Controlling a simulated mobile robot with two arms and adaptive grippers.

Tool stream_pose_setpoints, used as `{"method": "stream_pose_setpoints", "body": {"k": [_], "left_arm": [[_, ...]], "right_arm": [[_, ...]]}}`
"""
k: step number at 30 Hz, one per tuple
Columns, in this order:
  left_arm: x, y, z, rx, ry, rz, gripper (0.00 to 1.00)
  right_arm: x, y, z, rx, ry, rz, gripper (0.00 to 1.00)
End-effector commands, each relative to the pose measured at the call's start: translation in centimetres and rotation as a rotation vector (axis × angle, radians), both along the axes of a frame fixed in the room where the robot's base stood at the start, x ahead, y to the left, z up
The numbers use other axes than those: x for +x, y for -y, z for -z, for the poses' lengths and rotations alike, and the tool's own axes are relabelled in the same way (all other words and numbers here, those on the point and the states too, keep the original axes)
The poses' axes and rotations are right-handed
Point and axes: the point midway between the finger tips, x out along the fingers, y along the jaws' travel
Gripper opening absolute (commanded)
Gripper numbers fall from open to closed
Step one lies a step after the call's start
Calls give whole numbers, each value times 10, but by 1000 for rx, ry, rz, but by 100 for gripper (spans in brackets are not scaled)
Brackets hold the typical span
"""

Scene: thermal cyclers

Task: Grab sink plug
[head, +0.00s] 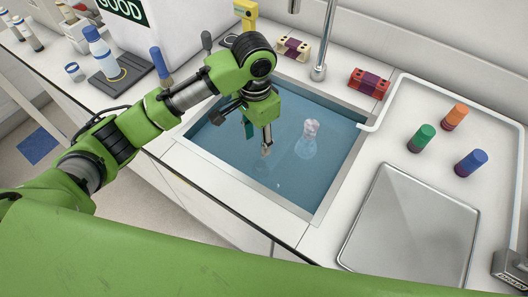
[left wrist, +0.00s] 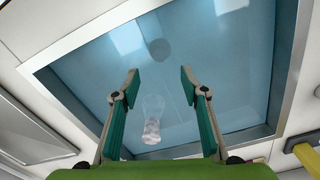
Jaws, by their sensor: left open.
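The sink (head: 345,170) is full of blue water. A dark round disc (left wrist: 160,49), which looks like the sink plug, lies under the water in the left wrist view. My left gripper (head: 243,135) is over the sink, fingers pointing down. In the left wrist view its two fingers (left wrist: 159,75) are spread with nothing between the tips. The disc shows beyond the tips, roughly centred between them. My right gripper is not in view.
A clear flask (head: 308,140) stands in the sink, right of my gripper; it also shows in the left wrist view (left wrist: 152,120). A faucet (head: 322,55) rises behind the sink. A white tray (head: 395,150) with several coloured tubes is to the right. Bottles stand to the left.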

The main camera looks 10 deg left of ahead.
Motion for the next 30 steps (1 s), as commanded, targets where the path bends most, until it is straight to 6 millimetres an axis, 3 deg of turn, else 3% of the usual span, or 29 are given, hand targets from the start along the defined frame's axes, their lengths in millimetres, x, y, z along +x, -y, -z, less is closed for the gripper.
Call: {"method": "stream_pose_setpoints", "body": {"k": [4, 7, 16, 23, 30], "left_arm": [[-1, 0, 10, 1, -3, -1, 41], [-2, -1, 28, 2, -6, -2, 41], [-1, 0, 79, 1, -2, -1, 41], [-3, 1, 95, 2, -4, 0, 41], [-6, 2, 131, 3, -3, -1, 41]], "right_arm": [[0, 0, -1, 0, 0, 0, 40], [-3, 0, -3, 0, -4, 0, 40], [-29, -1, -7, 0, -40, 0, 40], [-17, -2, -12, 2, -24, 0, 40], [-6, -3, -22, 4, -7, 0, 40]]}}
